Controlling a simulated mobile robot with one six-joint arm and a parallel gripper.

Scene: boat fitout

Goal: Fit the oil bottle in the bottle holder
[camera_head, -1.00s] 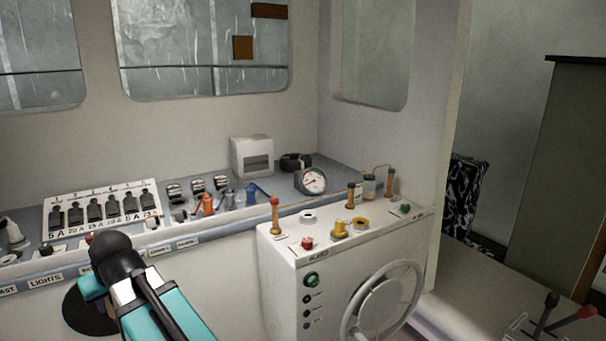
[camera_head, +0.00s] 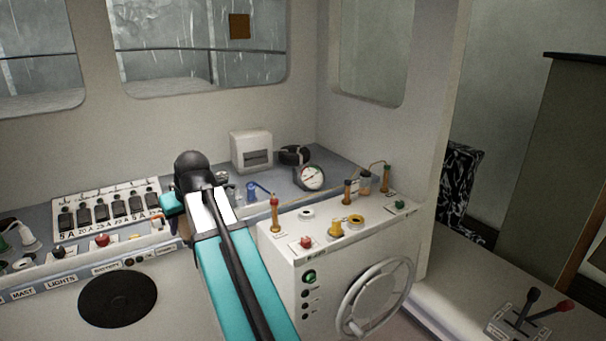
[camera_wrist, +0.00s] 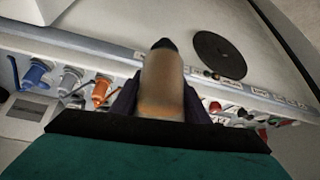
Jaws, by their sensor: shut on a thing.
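The wrist view shows a brownish, amber-tinted bottle (camera_wrist: 162,82) with a black cap, which looks like the oil bottle. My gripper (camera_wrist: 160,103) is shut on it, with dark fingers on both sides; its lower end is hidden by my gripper. In the head view my black wrist and teal arm hide the gripper and bottle, over the dashboard by the coloured connectors. Slim amber cylinders stand on the white console: one red-topped (camera_head: 275,213), one dark-topped (camera_head: 347,192), one at the back right (camera_head: 386,179). I cannot tell which fitting is the bottle holder.
A switch panel (camera_head: 108,187) lies left of my arm. A white box (camera_head: 251,139), a black coil (camera_head: 294,148) and a gauge (camera_head: 309,176) stand behind it. The console (camera_head: 380,236) carries knobs, rings and a steering wheel (camera_head: 375,300). Orange and blue connectors (camera_wrist: 35,73) crowd the dashboard.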

